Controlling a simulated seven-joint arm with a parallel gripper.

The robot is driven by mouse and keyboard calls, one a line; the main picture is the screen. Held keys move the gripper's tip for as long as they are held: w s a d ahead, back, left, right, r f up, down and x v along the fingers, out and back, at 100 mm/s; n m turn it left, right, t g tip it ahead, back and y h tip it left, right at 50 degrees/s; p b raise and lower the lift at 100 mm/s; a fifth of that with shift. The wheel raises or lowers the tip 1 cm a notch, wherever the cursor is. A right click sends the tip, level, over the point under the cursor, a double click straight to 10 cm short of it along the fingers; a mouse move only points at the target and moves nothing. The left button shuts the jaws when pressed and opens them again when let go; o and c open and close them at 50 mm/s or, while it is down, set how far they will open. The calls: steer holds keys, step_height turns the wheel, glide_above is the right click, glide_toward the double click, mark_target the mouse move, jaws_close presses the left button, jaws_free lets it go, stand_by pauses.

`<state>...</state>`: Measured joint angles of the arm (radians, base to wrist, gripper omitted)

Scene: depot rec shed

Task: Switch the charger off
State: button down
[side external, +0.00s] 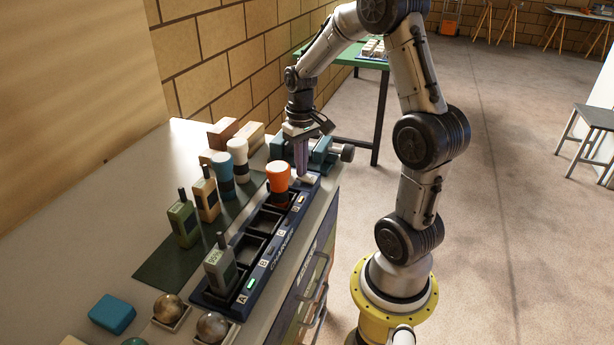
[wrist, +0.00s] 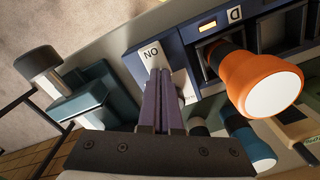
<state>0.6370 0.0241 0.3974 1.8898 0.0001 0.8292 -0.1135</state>
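The charger (side external: 283,241) is a long dark blue rack with bays lettered A to D on the bench. A grey radio (side external: 219,267) stands in bay A beside a green light, and an orange torch (side external: 279,180) stands in bay D beside an amber light. The two middle bays look empty. At the far end is a pale switch (wrist: 151,55), whose ON lettering shows upside down in the wrist view. My gripper (side external: 302,178) points down at this switch, its purple fingers (wrist: 162,72) together and empty. The fingertips overlap the switch's edge; contact cannot be told.
A teal vise (side external: 323,150) stands close beyond the charger's far end. Radios and torches stand on a green mat (side external: 172,262) behind the charger. Open floor lies to the right.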

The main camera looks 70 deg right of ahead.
steer(key=shift+f, duration=0.2)
steer(key=shift+r, duration=3.55)
steer(key=s+a+r+n+t, duration=0.1)
steer(key=a+r+n+t, duration=0.1)
steer(key=a+r, duration=0.35)
steer(key=s+a+r+n+t, duration=0.1)
steer(key=a+r+n, duration=0.15)
steer(key=a, duration=0.55)
steer(key=s+a+f+n+t, duration=0.1)
steer(key=s+a+f+t, duration=0.1)
steer(key=s+a, duration=0.4)
steer(key=s, duration=0.3)
steer(key=shift+a+t, duration=0.3)
steer(key=shift+a, duration=0.05)
